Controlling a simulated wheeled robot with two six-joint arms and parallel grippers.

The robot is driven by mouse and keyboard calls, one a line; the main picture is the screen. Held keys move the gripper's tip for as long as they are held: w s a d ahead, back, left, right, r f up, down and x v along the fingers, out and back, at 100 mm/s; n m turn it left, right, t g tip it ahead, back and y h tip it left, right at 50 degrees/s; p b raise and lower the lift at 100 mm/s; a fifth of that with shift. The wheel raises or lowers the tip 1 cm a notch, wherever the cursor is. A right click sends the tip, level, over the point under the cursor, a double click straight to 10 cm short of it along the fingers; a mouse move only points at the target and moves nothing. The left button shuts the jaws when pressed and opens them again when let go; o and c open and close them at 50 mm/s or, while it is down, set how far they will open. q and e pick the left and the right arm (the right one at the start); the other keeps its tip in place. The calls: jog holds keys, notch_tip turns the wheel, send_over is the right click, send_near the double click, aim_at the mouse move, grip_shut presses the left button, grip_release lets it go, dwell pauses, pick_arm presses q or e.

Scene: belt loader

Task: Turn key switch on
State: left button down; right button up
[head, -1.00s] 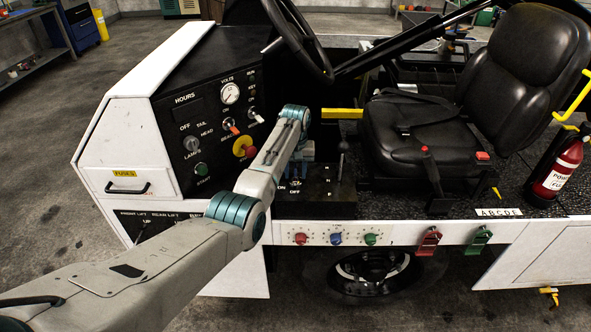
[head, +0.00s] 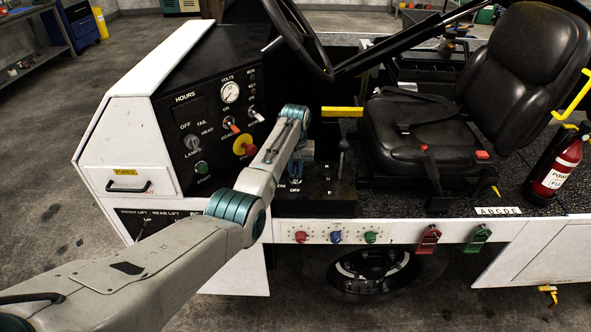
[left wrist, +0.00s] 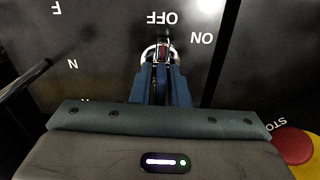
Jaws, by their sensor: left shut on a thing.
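The key switch (left wrist: 148,53) is a round metal ring on a black panel, seen in the left wrist view with OFF and ON labels beside it. A narrow key with a little red on it (left wrist: 163,45) stands in it, in line with the OFF label. My left gripper (left wrist: 161,66) is shut on the key, its blue fingers on either side. In the head view my left gripper (head: 296,172) reaches down to the low black panel and hides the key switch. My right gripper is in neither view.
A red stop button on a yellow base (head: 246,146) is left of my gripper; it also shows in the left wrist view (left wrist: 297,143). A black lever (head: 342,160) stands close on the right. The steering wheel (head: 305,45) is above, the seat (head: 425,130) beyond.

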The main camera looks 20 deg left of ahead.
pick_arm(q)
jog(key=shift+r+m, duration=0.15)
jog(key=shift+m, duration=0.25)
jog(key=shift+m+p, duration=0.85)
jog(key=shift+m, duration=0.35)
jog(key=shift+d+m+p, duration=0.1)
jog(key=shift+m+p, duration=0.5)
jog(key=shift+m, duration=0.8)
jog(key=shift+d+m+p, duration=0.1)
jog(key=shift+m+p, duration=0.35)
jog(key=shift+m, duration=1.75)
jog(key=shift+m+p, duration=0.35)
jog(key=shift+m, duration=0.25)
jog(key=c, duration=1.6)
grip_release()
jog(key=shift+o, duration=1.1)
